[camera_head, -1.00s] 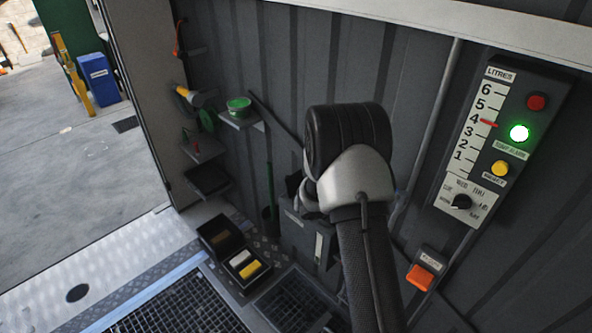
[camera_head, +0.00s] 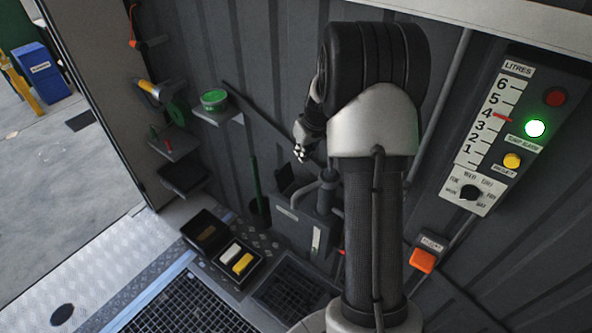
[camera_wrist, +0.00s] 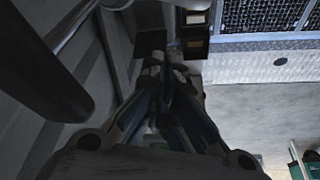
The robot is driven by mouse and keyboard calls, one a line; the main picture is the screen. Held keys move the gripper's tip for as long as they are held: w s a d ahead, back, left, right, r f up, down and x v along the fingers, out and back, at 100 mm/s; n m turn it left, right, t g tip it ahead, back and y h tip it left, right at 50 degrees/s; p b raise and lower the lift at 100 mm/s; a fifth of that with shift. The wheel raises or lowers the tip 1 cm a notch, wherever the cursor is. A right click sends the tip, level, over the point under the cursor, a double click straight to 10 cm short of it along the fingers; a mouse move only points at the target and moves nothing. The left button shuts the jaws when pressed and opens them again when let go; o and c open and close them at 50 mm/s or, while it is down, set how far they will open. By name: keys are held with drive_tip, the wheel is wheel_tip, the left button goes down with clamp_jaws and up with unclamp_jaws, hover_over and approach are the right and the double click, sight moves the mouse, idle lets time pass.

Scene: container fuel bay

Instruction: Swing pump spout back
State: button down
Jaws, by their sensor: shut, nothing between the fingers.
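A grey pump-like unit (camera_head: 305,228) stands low against the wall, with a short upright pipe (camera_head: 328,190) at its top right. A long dark bar (camera_head: 255,112) slants down along the wall towards it; I cannot tell whether this is the spout. My gripper (camera_head: 300,154) hangs above the unit, partly hidden by my arm, its tips pointing down. In the wrist view my gripper (camera_wrist: 168,68) is shut and empty. A large dark rounded bar (camera_wrist: 45,75) fills the left of that view; what it belongs to is unclear.
A panel with a litres scale (camera_head: 492,122), lit green lamp and buttons is on the right wall. An orange switch (camera_head: 422,260) sits below. A shelf (camera_head: 217,117) bears a green tin. An open case (camera_head: 205,232) lies beside the floor grating (camera_head: 185,308). The doorway is left.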

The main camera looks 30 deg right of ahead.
wheel_tip(320, 180, down, 10)
drive_tip(key=b, duration=0.3)
drive_tip(key=shift+s+b, duration=0.2)
drive_tip(key=shift+b, duration=0.2)
drive_tip(key=shift+f, duration=0.1)
